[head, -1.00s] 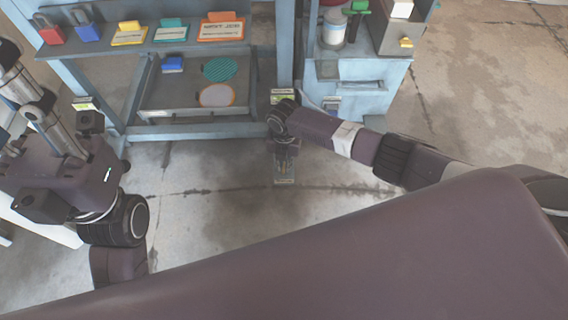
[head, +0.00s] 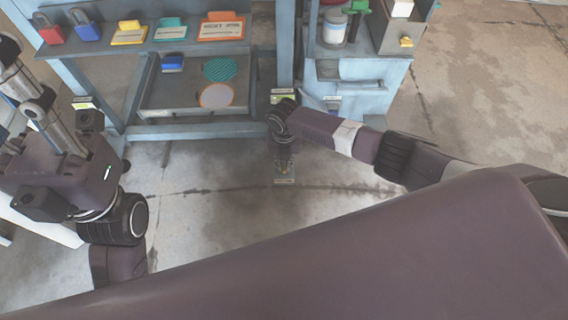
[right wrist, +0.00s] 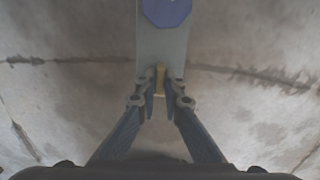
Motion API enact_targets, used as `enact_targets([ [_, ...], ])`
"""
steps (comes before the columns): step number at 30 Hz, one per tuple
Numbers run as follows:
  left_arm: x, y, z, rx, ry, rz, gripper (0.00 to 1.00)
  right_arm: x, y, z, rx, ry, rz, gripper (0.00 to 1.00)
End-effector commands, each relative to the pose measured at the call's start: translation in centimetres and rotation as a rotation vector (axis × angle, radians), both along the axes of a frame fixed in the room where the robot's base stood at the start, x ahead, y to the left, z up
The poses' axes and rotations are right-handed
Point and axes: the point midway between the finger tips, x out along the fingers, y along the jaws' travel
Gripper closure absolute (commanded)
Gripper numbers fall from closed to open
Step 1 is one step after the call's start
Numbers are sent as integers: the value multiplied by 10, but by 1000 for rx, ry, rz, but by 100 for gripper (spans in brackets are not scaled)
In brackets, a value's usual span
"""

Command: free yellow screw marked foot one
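My right gripper (head: 284,166) points down close to the floor in front of the bench; its fingers are small and dark in the head view. In the right wrist view its two fingertips (right wrist: 160,84) are drawn close together on either side of a small yellow piece (right wrist: 160,78), which looks like the yellow screw. They appear to be shut on it. The piece sits at the near end of a grey bar-like plate (right wrist: 162,52). I cannot read any foot marking. My left arm is at the left of the head view, and its fingers do not show.
A blue-grey bench (head: 205,130) with a tray and several coloured padlocks and cards stands behind. A cabinet (head: 365,90) with a white jar (head: 334,28) is to its right. A dark blue octagon (right wrist: 166,10) lies on the grey plate. The floor (head: 215,220) nearby is clear.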

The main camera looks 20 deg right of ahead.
Motion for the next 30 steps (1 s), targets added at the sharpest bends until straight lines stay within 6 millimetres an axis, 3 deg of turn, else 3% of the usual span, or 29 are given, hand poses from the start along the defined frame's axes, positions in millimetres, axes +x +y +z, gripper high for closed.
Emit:
enact_targets([
  [5,0,0,0,0,-1,0,60,-1,1,0,1,3,3,75],
  [17,0,0,0,3,-4,0,60,0,0,6,1,0,0,75],
  [23,0,0,0,1,-3,0,60,0,0,33,0,-2,3,75],
  [30,0,0,0,1,-1,0,60,1,1,82,2,-3,2,75],
])
